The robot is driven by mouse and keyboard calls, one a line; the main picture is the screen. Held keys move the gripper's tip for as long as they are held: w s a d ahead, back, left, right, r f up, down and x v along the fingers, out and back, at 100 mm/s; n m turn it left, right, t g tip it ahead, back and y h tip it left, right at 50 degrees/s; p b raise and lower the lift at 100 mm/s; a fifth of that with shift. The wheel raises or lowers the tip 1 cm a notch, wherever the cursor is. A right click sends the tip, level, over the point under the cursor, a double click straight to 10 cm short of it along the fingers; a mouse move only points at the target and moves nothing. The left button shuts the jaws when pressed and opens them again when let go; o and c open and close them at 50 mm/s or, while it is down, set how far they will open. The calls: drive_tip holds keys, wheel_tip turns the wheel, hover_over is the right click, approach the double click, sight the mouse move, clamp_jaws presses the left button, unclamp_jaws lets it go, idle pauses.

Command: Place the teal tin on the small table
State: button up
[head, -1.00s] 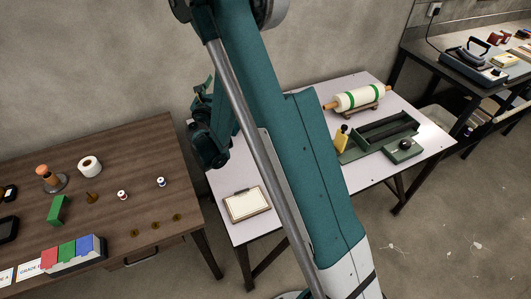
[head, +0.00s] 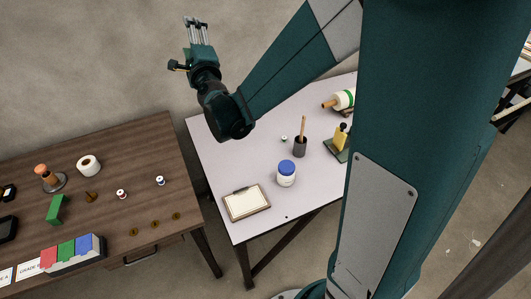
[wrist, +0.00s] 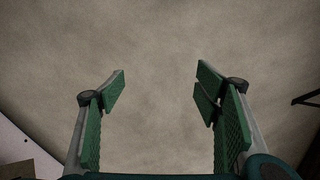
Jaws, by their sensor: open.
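I cannot make out a teal tin in either view. A light-topped table (head: 235,165) stands in the middle of the head view; I cannot tell whether it is the small table. My gripper (head: 194,24) is high in front of the wall, above the table's back left corner, its fingers pointing up in the picture. In the wrist view my gripper (wrist: 160,110) is open, with nothing between its green finger pads and plain wall behind. My arm hides the right part of the light-topped table.
The light-topped table holds a clipboard (head: 246,203), a blue-lidded white jar (head: 286,178), a dark cup (head: 300,147) and a yellow object (head: 342,137). A brown desk (head: 140,175) at left carries a white roll (head: 89,166), a green block (head: 57,210) and several small items.

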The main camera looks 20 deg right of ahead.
drive_tip(key=s+a+f+n+g+y, duration=0.1)
drive_tip(key=s+a+n+g+y, duration=0.15)
drive_tip(key=s+n, duration=0.5)
drive_tip(key=s+a+n+g+y, duration=0.1)
drive_tip(key=s+n+g+y, duration=0.15)
drive_tip(key=s+n, duration=0.5)
drive_tip(key=s+d+f+n+g+h, duration=0.1)
drive_tip(key=s+d+f+n+g, duration=0.1)
drive_tip(key=s, duration=0.8)
drive_tip(key=s+d+f+n+g+h, duration=0.1)
drive_tip(key=s+d+f+n+g, duration=0.2)
drive_tip(key=s+f, duration=0.4)
drive_tip(key=s+d+f+n+g+h, duration=0.2)
drive_tip(key=s+d+f, duration=0.2)
drive_tip(key=s, duration=0.9)
drive_tip(key=shift+d+f+g, duration=0.3)
drive_tip(key=shift+d+f, duration=0.1)
drive_tip(key=shift+d, duration=0.1)
